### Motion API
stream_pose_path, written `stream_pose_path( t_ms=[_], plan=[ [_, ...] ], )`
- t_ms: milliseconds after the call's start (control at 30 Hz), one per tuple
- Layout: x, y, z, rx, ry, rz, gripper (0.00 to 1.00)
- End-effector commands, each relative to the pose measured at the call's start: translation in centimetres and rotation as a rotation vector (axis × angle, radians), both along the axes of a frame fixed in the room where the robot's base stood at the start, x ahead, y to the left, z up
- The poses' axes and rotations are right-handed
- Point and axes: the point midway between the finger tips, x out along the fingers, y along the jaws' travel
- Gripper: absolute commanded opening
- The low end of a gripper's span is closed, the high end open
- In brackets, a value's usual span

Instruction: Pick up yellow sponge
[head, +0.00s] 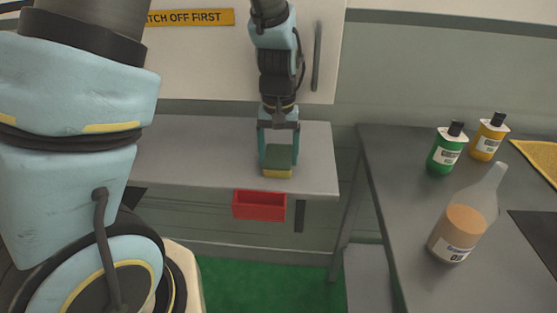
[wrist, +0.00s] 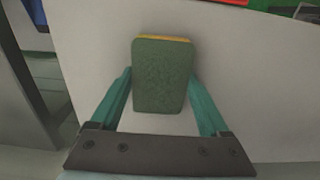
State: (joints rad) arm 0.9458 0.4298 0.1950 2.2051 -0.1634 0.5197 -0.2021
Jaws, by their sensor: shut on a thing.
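The yellow sponge (head: 278,173) has a dark green scouring layer on top and stands at the grey table in the head view. My gripper (head: 278,160) points straight down with its teal fingers on the left and right of the sponge. In the wrist view the sponge (wrist: 161,76) lies between the fingertips of my gripper (wrist: 160,85), its green face toward the camera and a thin yellow edge at the far side. My gripper is shut on it. Whether the sponge still touches the tabletop is hard to tell.
The grey table (head: 315,165) is otherwise mostly clear. A red bin (head: 259,206) hangs at its front edge.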

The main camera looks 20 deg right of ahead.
Motion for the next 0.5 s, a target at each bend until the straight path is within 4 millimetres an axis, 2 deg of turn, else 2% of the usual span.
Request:
stream_pose_path(
  t_ms=[33,200,500],
  plan=[
    [0.00,0.00,0.01,0.000,0.000,0.000,0.38],
    [0.00,0.00,0.01,0.000,0.000,0.000,0.20],
    [0.04,-0.06,0.50,-0.002,-0.001,-0.001,0.20]
  ],
)
